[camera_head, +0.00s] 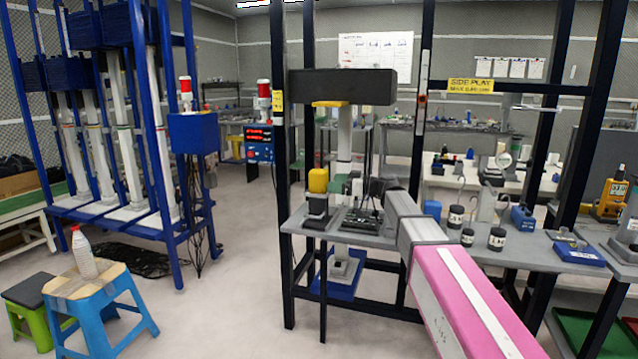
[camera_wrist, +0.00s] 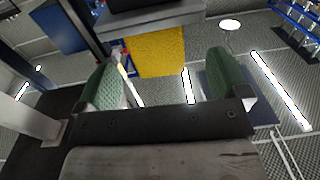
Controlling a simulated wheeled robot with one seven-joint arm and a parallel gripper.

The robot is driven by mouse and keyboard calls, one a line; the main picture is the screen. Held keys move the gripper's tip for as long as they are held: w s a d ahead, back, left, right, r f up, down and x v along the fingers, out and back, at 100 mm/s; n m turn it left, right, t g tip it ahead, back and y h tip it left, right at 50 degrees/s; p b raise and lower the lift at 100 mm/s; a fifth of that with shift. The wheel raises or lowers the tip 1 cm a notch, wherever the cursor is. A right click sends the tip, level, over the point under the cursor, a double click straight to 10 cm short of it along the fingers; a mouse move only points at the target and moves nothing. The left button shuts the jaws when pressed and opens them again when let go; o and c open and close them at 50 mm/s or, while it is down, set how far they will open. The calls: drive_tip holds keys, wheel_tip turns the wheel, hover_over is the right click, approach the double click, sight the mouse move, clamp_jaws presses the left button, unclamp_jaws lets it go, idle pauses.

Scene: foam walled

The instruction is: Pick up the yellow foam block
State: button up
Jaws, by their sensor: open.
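The yellow foam block (camera_head: 318,180) stands on a black stand (camera_head: 317,208) at the left end of the grey bench. My gripper (camera_head: 347,185) is at its right, with its green finger pads apart. In the wrist view, the yellow block (camera_wrist: 156,52) shows ahead in the gap between the two green fingertips of my gripper (camera_wrist: 164,66), nearer the left one. Nothing is held. I cannot tell how far the block is from the tips.
A black box (camera_head: 342,87) spans the frame above, and a dark post (camera_head: 284,180) stands left of the block. Black jars (camera_head: 497,239) and a blue tray (camera_head: 578,253) sit on the bench at right. A blue stool (camera_head: 95,300) stands at the left.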

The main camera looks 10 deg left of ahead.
sight(319, 179)
drive_tip(key=shift+w+a+r, duration=0.15)
drive_tip(key=shift+a, duration=1.55)
drive_tip(key=shift+w+a+r, duration=0.1)
drive_tip(key=shift+a+r, duration=0.05)
drive_tip(key=shift+a, duration=1.55)
drive_tip(key=c, duration=1)
